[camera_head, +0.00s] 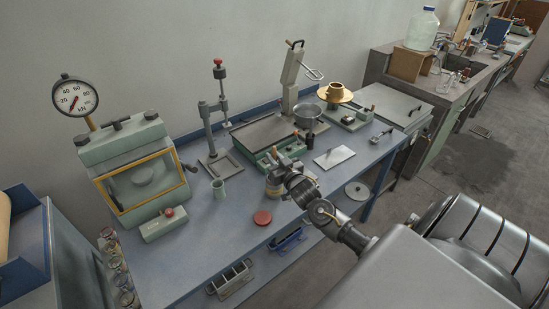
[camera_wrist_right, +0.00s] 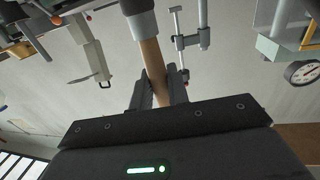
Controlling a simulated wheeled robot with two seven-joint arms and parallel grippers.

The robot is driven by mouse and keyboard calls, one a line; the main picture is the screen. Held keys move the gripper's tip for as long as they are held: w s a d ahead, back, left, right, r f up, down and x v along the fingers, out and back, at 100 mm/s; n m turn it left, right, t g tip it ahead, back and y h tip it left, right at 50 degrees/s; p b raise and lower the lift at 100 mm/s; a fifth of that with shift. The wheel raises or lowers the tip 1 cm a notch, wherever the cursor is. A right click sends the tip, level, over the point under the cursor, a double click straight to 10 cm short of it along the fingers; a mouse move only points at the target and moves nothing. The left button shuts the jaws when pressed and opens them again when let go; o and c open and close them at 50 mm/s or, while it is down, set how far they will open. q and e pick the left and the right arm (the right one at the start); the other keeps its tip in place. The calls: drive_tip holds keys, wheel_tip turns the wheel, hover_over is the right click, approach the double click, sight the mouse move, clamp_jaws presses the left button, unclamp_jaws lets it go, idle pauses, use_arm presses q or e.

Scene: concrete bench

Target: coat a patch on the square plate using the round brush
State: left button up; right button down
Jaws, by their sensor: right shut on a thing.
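The square plate (camera_head: 341,154) is pale and thin and lies flat on the blue bench, right of the middle in the head view. My right gripper (camera_head: 274,181) is over the bench, left of the plate and apart from it. In the wrist view its fingers (camera_wrist_right: 157,92) are shut on the tan wooden handle of the round brush (camera_wrist_right: 150,58). My left gripper is not in view.
A press with a gauge (camera_head: 140,170) is at left. A clamp stand (camera_head: 213,130) and a grey pot (camera_head: 308,115) are behind.

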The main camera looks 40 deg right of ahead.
sight(274, 147)
drive_tip(key=shift+f, duration=0.45)
idle(0.7)
wheel_tip(274, 147, up, 7)
drive_tip(key=p, duration=0.6)
drive_tip(key=shift+f, duration=0.1)
idle(0.9)
